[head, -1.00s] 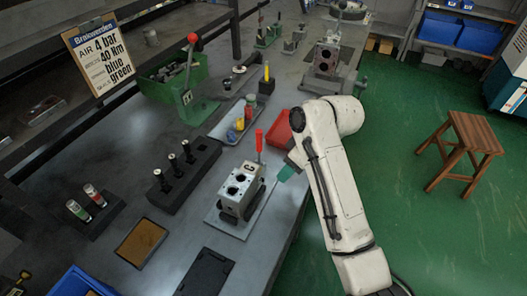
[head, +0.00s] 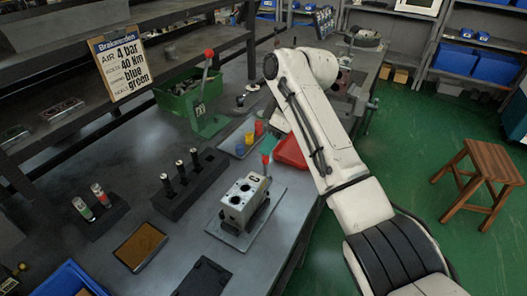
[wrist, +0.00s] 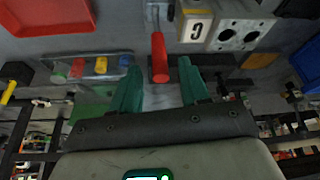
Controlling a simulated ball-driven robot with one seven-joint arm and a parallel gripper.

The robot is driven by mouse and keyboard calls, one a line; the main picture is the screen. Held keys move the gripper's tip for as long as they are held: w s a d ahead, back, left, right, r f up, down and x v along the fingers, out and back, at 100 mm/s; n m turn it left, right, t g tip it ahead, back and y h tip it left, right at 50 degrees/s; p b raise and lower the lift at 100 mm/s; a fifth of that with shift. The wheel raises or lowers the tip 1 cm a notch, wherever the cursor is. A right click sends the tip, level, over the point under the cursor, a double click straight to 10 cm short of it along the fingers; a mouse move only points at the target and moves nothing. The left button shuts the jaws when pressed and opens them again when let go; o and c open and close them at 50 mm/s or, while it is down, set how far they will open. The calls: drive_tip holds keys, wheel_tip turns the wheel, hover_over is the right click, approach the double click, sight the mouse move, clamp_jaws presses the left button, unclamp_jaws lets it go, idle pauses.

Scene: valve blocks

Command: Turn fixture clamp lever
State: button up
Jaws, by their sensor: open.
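The fixture clamp lever has a red handle (head: 265,159) and stands at the far end of the fixture, beside a pale valve block (head: 244,196) with round bores. In the wrist view the red handle (wrist: 159,58) points toward the camera. My gripper (wrist: 160,66) is open, with two green fingers, one on each side of the handle's tip. A gap shows on both sides of the handle, so it is not gripped. How deep the handle sits between the fingers is hard to tell.
A red bin (head: 290,152) stands close to the right of the lever. A tray with coloured cylinders (head: 240,149) lies behind it. A green press with a red-knobbed lever (head: 207,90) and a black holder with several tools (head: 183,185) stand to the left.

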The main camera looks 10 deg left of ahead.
sight(266, 160)
drive_tip(key=shift+x, duration=2.6)
drive_tip(key=shift+c, duration=0.3)
clamp_jaws()
